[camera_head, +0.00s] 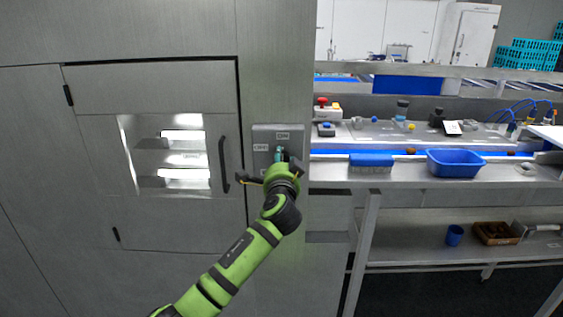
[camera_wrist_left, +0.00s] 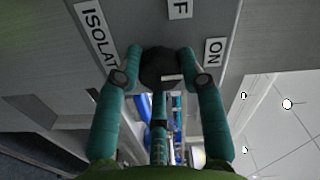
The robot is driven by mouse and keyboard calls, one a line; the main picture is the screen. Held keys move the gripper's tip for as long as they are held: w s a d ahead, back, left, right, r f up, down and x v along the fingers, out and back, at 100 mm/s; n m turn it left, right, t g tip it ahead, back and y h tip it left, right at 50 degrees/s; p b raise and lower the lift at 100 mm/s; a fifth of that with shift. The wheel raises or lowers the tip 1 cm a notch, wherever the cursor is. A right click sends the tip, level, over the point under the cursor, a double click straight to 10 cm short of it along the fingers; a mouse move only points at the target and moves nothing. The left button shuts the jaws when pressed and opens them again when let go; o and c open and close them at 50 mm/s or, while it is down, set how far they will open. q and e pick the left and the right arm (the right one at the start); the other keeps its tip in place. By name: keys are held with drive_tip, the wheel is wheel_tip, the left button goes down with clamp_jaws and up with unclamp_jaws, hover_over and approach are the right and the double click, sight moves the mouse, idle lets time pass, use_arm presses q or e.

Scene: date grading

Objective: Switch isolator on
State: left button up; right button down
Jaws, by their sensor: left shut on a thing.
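The isolator (camera_head: 262,133) is a grey box on the steel wall panel to the right of the lit cabinet, with small white labels. My left gripper (camera_head: 280,155) is at the front of it. A label reading ISOLAT (camera_wrist_left: 97,35), a partly cut-off label ending in F (camera_wrist_left: 180,8) and an ON label (camera_wrist_left: 213,51) surround the knob. A pale mark shows on the knob; its setting is unclear. My right gripper is out of view.
A steel cabinet door with a lit window (camera_head: 180,155) and dark handle (camera_head: 223,164) is left of the isolator.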

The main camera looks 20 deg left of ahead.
use_arm(q)
drive_tip(key=shift+d+r, duration=0.2)
drive_tip(key=shift+r, duration=0.25)
drive_tip(key=o, duration=1.1)
drive_tip(key=shift+w, duration=0.1)
drive_tip(key=shift+o, duration=0.2)
drive_tip(key=shift+d+f, duration=0.15)
drive_tip(key=shift+f, duration=0.1)
drive_tip(key=shift+s, duration=0.35)
drive_tip(key=v, duration=1.1)
drive_tip(key=shift+s+d, duration=0.15)
drive_tip(key=shift+d, duration=0.05)
